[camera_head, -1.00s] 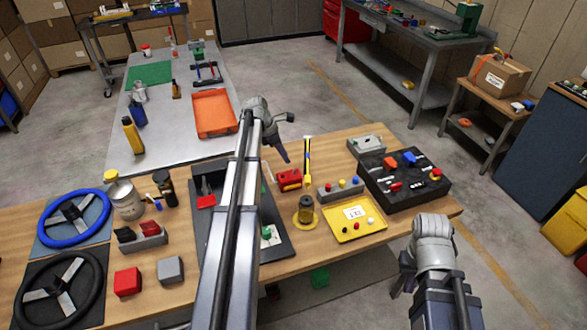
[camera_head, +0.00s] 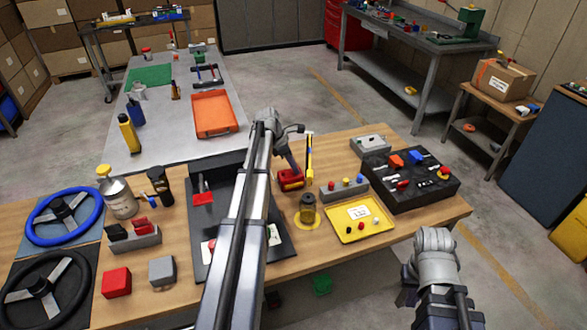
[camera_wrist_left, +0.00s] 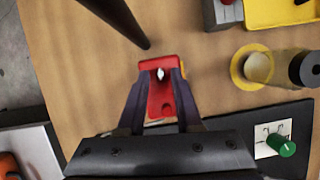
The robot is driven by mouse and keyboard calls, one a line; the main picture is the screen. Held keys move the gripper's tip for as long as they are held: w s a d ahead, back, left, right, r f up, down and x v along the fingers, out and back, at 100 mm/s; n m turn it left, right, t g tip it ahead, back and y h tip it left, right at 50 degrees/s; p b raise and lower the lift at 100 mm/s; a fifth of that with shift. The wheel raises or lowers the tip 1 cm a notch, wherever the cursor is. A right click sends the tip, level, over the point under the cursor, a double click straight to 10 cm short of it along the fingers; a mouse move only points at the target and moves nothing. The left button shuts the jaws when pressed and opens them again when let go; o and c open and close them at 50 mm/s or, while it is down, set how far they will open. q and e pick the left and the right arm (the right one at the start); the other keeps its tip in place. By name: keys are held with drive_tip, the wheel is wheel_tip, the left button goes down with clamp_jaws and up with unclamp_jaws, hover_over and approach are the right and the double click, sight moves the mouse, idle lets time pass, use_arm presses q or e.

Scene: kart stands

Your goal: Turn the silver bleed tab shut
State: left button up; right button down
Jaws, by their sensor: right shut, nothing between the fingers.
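The silver bleed tab (camera_wrist_left: 160,73) is a small bright piece on top of a red block (camera_wrist_left: 158,98) in the left wrist view. The red block also shows in the head view (camera_head: 289,183), where I cannot make out the tab. My left gripper (camera_wrist_left: 161,73) is open, with one finger on each side of the tab. In the head view the left gripper (camera_head: 294,166) points down at the block from above. I cannot tell whether the fingers touch the tab. My right gripper (camera_head: 404,292) is shut and empty, off the bench's front edge.
A yellow-and-black post (camera_head: 309,160) stands close beside the red block. A dark jar on a yellow ring (camera_head: 307,210), a grey box with coloured buttons (camera_head: 344,190) and a yellow tray (camera_head: 344,232) are to the right. A black tray (camera_head: 282,252) lies beneath my left arm.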

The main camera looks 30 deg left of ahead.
use_arm(q)
clamp_jaws()
idle(1.4)
